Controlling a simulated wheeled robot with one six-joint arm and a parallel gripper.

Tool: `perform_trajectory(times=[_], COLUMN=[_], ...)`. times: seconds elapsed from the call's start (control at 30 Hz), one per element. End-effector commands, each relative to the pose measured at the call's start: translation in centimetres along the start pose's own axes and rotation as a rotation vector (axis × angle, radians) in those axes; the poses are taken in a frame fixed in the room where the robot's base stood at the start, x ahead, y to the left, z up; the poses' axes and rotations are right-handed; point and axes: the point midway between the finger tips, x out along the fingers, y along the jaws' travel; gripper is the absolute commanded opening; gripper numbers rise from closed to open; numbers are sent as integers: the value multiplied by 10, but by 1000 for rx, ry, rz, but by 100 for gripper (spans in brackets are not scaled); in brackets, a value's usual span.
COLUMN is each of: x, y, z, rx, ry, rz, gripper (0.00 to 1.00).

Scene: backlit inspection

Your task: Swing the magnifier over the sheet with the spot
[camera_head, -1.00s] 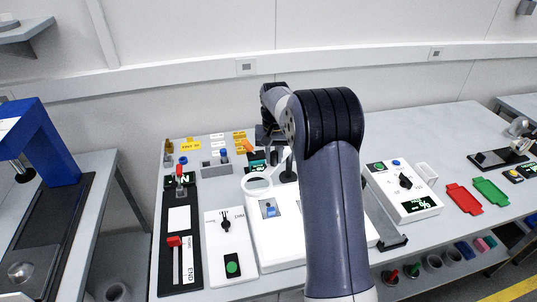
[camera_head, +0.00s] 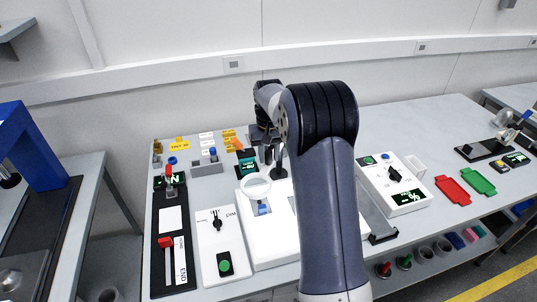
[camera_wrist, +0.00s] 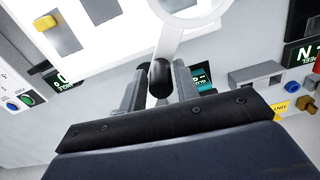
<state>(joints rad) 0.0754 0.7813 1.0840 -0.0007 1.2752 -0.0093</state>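The magnifier is a white ring (camera_head: 256,186) on a flat white arm. In the head view its ring hangs over the blue-tabbed window (camera_head: 263,208) of a white light panel (camera_head: 273,252). In the wrist view the ring (camera_wrist: 187,8) is cut by the top edge, and a black knob (camera_wrist: 161,78) stands on its arm. My gripper (camera_wrist: 160,72) has one finger on each side of this knob, seemingly shut on it; the head view shows my gripper (camera_head: 270,154) beside the dark post. A yellow tab (camera_wrist: 45,23) lies left in the wrist view. I cannot make out a spot.
A black slider board (camera_head: 173,265) and a white dimmer box (camera_head: 222,245) lie left of the panel. A white control box (camera_head: 395,185) and red (camera_head: 452,190) and green (camera_head: 479,182) trays lie right. My arm hides part of the panel. The back right of the table is clear.

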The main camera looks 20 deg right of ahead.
Motion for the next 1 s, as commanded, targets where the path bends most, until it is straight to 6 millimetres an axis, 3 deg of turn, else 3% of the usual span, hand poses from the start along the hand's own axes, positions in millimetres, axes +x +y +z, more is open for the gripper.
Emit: perform_trajectory(times=[0.13,0.47,1.0], x=[0,-4,-97], y=[0,0,0], z=[0,0,-1], rx=[0,0,0], ry=[0,2,2], rz=[0,-1,0], gripper=[43,43,43])
